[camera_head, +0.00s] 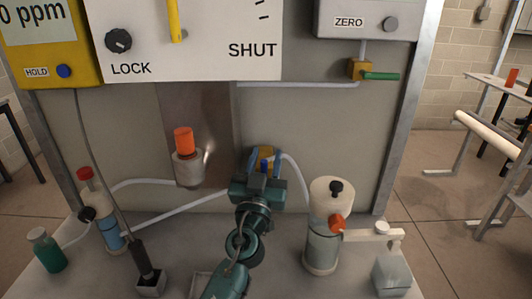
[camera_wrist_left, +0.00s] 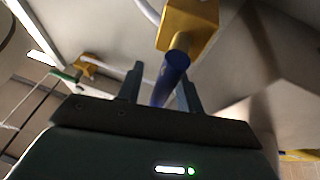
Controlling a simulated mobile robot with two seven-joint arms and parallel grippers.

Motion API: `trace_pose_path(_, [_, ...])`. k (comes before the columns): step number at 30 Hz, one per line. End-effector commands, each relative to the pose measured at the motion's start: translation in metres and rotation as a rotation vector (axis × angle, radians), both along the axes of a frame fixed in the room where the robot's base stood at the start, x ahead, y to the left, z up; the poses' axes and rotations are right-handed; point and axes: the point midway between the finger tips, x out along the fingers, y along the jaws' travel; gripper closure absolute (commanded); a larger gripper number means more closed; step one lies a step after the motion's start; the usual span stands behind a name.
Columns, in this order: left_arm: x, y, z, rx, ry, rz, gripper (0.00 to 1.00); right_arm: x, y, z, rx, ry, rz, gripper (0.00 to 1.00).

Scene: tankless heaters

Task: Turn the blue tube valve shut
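The blue tube valve has a yellow block body (camera_head: 266,152) on the panel's lower middle, with a blue handle (camera_head: 264,165) in front of it. In the left wrist view the blue handle (camera_wrist_left: 169,80) sticks out from the yellow body (camera_wrist_left: 190,25) towards me. My left gripper (camera_head: 263,163) is at the valve, with one finger on each side of the handle. In the wrist view my left gripper (camera_wrist_left: 160,88) is open: a gap shows beside the left finger, while the right finger is close to or touching the handle. My right gripper is not in view.
Another yellow valve (camera_head: 358,69) with a green handle (camera_head: 382,76) is at upper right. An orange-capped cylinder (camera_head: 188,168) is left of my gripper. A white canister (camera_head: 323,245) with an orange knob stands right of my arm. White tubes cross the panel.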

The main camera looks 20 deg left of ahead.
Motion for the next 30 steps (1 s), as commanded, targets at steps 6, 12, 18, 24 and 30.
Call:
trace_pose_path(6, [-0.0001, -0.0002, -0.0004, 0.000, 0.000, 0.000, 0.65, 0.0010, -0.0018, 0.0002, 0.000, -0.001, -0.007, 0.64])
trace_pose_path(12, [0.0000, -0.0001, -0.0003, 0.000, 0.000, 0.000, 0.81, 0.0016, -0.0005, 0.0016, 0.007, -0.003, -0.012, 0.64])
trace_pose_path(18, [0.0001, -0.0001, -0.0002, 0.000, 0.000, 0.000, 0.97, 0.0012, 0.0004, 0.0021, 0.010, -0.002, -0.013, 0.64])
trace_pose_path(24, [0.0001, -0.0001, 0.0000, 0.000, 0.000, 0.000, 1.00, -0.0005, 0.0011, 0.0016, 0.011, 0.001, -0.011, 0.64])
trace_pose_path(30, [0.0005, -0.0012, 0.0009, 0.025, 0.007, -0.001, 1.00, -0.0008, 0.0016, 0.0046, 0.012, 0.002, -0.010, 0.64])
